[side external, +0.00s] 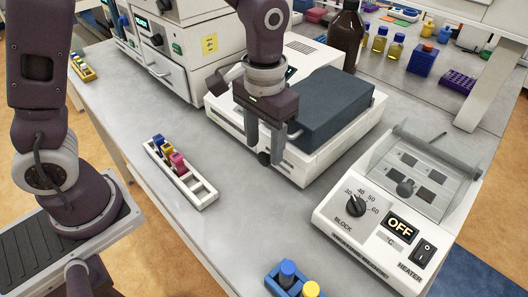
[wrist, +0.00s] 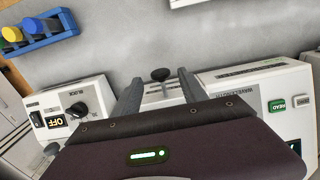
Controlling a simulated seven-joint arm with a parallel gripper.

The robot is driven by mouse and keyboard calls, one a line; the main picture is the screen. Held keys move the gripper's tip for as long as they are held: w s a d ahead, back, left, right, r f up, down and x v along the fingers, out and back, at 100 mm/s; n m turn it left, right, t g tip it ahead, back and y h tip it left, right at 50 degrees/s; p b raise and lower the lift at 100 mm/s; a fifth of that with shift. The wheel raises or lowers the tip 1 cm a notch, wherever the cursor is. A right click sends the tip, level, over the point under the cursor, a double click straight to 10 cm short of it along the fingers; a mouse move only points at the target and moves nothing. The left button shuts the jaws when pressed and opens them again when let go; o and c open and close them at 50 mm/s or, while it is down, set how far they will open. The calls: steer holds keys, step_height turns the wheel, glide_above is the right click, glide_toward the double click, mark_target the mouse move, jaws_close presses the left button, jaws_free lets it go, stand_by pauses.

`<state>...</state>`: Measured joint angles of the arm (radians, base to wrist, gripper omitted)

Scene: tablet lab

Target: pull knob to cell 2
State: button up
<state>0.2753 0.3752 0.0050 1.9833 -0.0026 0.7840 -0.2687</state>
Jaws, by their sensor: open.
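A small black knob (wrist: 160,74) sticks out from the front of the white instrument (wrist: 163,93) with the wavelength label. In the side view this instrument (side external: 312,168) has a dark grey lid (side external: 322,103). My gripper (side external: 264,153) is open and points down at the instrument's front edge, by the knob. In the wrist view my gripper (wrist: 159,78) has one finger on each side of the knob, with gaps showing. Whether the fingers are level with the knob is hard to tell. No cell numbers are legible.
A white rack (side external: 203,195) with coloured cuvettes stands left on the grey bench (side external: 130,110). A heating block (side external: 345,240) reading OFF stands right. A blue rack (side external: 276,281) with capped vials is at the front edge. A brown bottle (side external: 346,38) stands behind. Bench before the instrument is clear.

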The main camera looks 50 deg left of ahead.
mark_target(264, 154)
steer(key=shift+f, duration=1.55)
jaws_close()
steer(key=shift+r, duration=0.1)
